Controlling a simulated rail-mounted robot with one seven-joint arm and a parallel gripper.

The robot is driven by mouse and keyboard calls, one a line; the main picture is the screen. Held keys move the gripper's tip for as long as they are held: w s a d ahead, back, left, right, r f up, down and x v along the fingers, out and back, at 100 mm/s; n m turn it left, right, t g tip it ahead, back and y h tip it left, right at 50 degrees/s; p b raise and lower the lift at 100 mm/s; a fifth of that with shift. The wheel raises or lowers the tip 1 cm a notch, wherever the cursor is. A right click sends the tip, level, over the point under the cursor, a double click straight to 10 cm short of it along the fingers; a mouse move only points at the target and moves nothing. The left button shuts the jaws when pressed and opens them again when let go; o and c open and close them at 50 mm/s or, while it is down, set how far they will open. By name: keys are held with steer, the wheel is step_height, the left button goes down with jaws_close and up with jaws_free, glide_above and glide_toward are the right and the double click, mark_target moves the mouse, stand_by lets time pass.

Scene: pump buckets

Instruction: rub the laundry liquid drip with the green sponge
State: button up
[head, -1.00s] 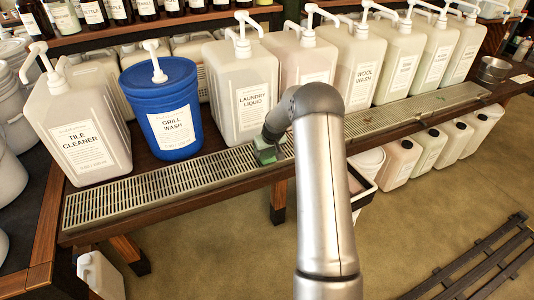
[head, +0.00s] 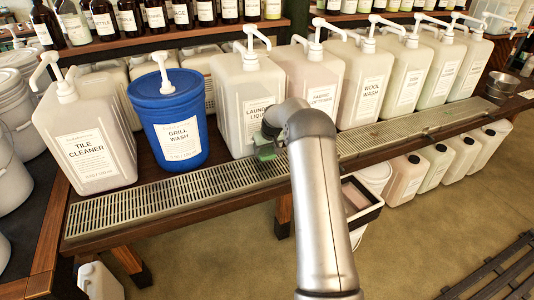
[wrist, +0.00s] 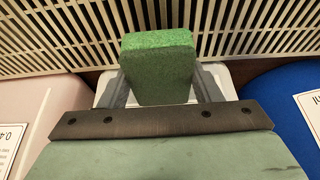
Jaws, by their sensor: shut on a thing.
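The green sponge (wrist: 160,68) is held between the two fingers of my gripper (wrist: 158,85) in the wrist view. In the head view my gripper (head: 264,150) is at the lower front of the white laundry liquid jug (head: 237,100), above the back part of the metal drip grate (head: 150,205). My arm covers part of the jug's label. In the wrist view part of the white jug (wrist: 214,76) shows behind the sponge and fingers. I cannot make out the drip in either view. I cannot tell whether the sponge touches anything.
The blue grill wash bucket (head: 172,115) stands left of the laundry liquid jug, and a pinkish jug (head: 308,75) stands right of it. The tile cleaner jug (head: 90,140) is at the far left. More pump jugs line the right. The grate's left part is clear.

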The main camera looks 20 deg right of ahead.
steer(key=shift+r+p, duration=0.7)
steer(key=shift+r, duration=1.65)
